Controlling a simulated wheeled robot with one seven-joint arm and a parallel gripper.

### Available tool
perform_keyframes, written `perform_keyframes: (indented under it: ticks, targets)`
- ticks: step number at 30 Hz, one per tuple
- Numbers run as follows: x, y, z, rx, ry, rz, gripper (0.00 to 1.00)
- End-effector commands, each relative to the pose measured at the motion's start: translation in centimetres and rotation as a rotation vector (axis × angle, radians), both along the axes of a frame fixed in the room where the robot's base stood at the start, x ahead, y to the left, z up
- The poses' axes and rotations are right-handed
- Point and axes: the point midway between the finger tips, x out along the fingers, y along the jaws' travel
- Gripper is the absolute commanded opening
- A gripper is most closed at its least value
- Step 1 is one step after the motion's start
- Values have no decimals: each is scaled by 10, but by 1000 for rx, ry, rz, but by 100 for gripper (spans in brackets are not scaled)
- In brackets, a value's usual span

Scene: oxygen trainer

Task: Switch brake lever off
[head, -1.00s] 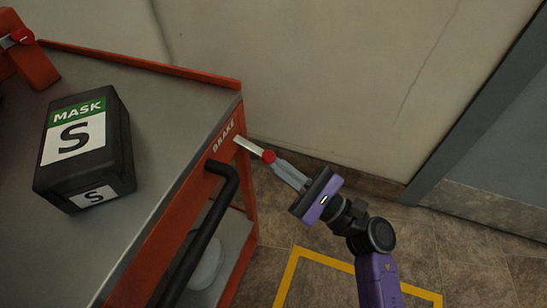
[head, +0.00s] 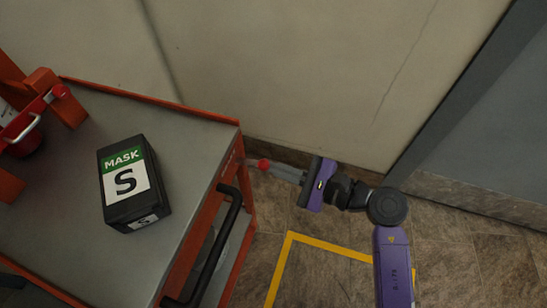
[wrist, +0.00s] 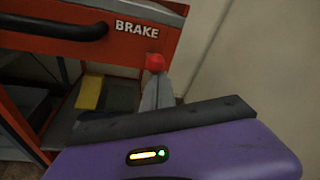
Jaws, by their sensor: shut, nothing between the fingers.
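The brake lever's red knob (head: 263,164) shows at the end of the red cart, below the white BRAKE label in the wrist view (wrist: 136,29). Its short metal arm (head: 251,161) points out from the cart, and in the wrist view the red knob (wrist: 154,61) hides most of it. My gripper (head: 274,167) is shut and empty, reaching in from the right with its fingertips at the knob. In the wrist view the finger tips (wrist: 155,75) are just below the knob; whether they touch it I cannot tell.
A red cart with a grey top (head: 80,215) stands at the left, with a black handle (head: 220,245) on its side. A black MASK box (head: 132,183) sits on top. A wall (head: 300,80) is close behind. Floor with yellow tape (head: 330,246) is free in front.

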Motion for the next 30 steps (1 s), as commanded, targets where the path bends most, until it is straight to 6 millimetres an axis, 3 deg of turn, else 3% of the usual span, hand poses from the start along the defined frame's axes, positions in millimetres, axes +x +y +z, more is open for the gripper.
perform_keyframes:
  ticks: [1,9,30]
  targets:
    - [0,0,8,-6,2,0,0]
    - [0,1,17,-1,1,0,0]
    - [1,4,29,6,-8,5,0]
